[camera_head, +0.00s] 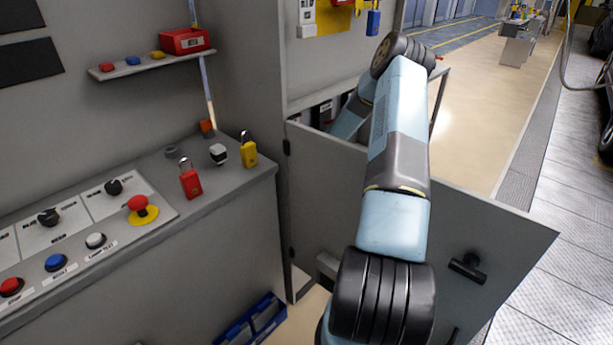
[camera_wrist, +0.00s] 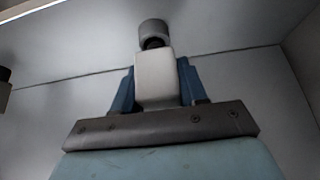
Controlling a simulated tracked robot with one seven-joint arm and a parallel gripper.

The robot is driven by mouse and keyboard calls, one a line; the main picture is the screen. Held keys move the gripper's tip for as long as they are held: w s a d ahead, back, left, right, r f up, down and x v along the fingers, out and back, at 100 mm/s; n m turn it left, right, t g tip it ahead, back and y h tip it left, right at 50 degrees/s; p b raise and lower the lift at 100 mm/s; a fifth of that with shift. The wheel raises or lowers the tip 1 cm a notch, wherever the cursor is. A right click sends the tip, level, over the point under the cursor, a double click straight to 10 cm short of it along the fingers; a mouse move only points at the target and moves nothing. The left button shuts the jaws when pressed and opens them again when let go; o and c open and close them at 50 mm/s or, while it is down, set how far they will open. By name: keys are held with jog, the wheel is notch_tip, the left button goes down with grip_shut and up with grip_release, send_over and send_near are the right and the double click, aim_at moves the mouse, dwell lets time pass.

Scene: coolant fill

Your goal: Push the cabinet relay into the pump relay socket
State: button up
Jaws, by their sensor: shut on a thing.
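My gripper (camera_wrist: 156,88) has blue fingers that stand on both sides of a pale grey block, which I take to be the cabinet relay (camera_wrist: 155,72). The fingers are shut on it. A short grey cylinder with a dark opening (camera_wrist: 154,32) shows just beyond the block; I cannot tell whether they touch. No pump relay socket can be made out for sure. In the head view my arm reaches over the open cabinet door (camera_head: 480,222) into the cabinet, and my gripper and the relay are hidden there.
A control console (camera_head: 70,240) with buttons and knobs stands at left. A red padlock (camera_head: 190,182) and a yellow padlock (camera_head: 249,153) are on its top. A blue bin (camera_head: 250,322) is on the floor. A dark object (camera_wrist: 4,88) shows at the wrist view's left edge.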

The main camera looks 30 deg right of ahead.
jog(key=shift+f, duration=0.7)
jog(key=shift+r, duration=0.2)
jog(key=shift+r, duration=0.6)
jog(key=shift+r, duration=0.1)
dwell(0.8)
jog(key=shift+f, duration=0.9)
dwell(0.9)
jog(key=o, duration=1.1)
jog(key=shift+o, duration=0.2)
jog(key=v, duration=1.3)
jog(key=shift+s+d+r, duration=0.15)
jog(key=shift+r, duration=0.1)
